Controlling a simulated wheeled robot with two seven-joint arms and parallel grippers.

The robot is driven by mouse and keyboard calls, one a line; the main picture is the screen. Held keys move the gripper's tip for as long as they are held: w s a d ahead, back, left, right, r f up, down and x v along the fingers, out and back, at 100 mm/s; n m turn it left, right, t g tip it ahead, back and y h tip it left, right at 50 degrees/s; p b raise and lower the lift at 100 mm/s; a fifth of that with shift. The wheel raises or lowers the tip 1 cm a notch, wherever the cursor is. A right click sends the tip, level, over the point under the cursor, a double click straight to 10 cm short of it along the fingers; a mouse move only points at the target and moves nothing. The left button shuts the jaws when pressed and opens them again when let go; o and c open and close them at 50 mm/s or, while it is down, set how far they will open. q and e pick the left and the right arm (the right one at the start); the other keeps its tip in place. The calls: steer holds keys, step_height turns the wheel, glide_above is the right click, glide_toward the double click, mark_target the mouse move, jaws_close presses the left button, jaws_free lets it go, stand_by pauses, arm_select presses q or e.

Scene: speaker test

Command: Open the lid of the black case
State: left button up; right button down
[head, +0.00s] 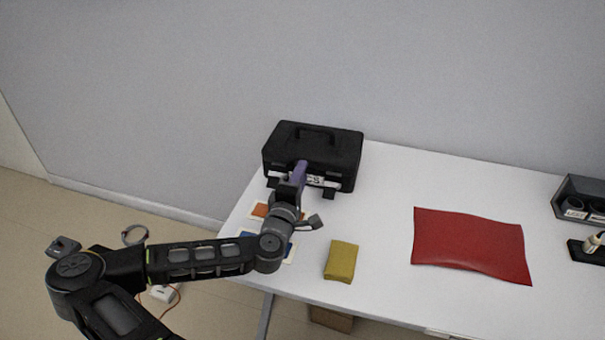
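The black case (313,139) lies at the back left of the white table, near the wall. Its lid is down, with a carry handle on top and a white label on the front. My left gripper (300,167) reaches to the front of the case, left of the label, and overlaps its front edge in the head view. The gripper's purple part hides a little of the case front. I cannot tell whether its fingers touch the case or are apart. My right gripper is not in view.
The white table (385,195) has a red cloth (468,244), a yellow block (341,261) and flat cards (260,210) beneath my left arm. A dark open box (580,200) stands at the right edge. Table space right of the case is clear.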

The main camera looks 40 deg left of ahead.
arm_select(q)
steer(key=shift+x, duration=0.85)
jaws_close()
stand_by(0.8)
